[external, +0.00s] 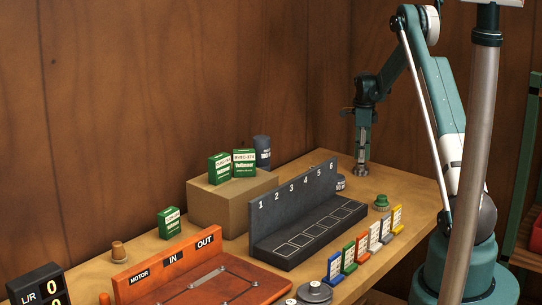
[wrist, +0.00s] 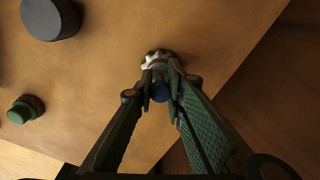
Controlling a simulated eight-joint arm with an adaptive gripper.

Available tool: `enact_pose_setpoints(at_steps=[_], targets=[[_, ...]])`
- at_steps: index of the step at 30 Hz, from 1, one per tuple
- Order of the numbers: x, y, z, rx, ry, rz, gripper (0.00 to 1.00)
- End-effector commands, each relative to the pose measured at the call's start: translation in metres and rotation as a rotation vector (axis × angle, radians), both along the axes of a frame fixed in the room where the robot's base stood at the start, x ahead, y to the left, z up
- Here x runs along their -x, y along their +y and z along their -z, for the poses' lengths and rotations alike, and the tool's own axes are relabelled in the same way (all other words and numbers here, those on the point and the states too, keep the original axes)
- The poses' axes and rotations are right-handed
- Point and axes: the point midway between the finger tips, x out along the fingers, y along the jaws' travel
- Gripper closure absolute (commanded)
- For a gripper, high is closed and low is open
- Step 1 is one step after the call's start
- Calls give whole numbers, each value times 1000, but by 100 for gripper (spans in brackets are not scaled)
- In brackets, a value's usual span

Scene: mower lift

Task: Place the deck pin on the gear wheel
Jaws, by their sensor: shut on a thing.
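My gripper (external: 362,150) points down over the table's far right part, and its fingertips also show in the wrist view (wrist: 160,84). The fingers hide part of both, and I cannot tell whether the pin touches the wheel.
A green knob (wrist: 25,109) and a dark round container (wrist: 50,18) stand to the left in the wrist view. A dark numbered rack (external: 290,243), colored cards (external: 362,247), a cardboard box (external: 232,202) and an orange panel (external: 205,280) occupy the table. The table edge (wrist: 240,75) is close.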

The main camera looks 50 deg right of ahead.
Motion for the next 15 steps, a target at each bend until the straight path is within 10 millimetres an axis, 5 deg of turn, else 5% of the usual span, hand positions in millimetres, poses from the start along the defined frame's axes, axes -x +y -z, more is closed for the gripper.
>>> enact_pose_setpoints(at_steps=[11,12,15], targets=[[0,0,4,0,0,0,99],[0,0,3,0,0,0,81],[0,0,3,0,0,0,72]])
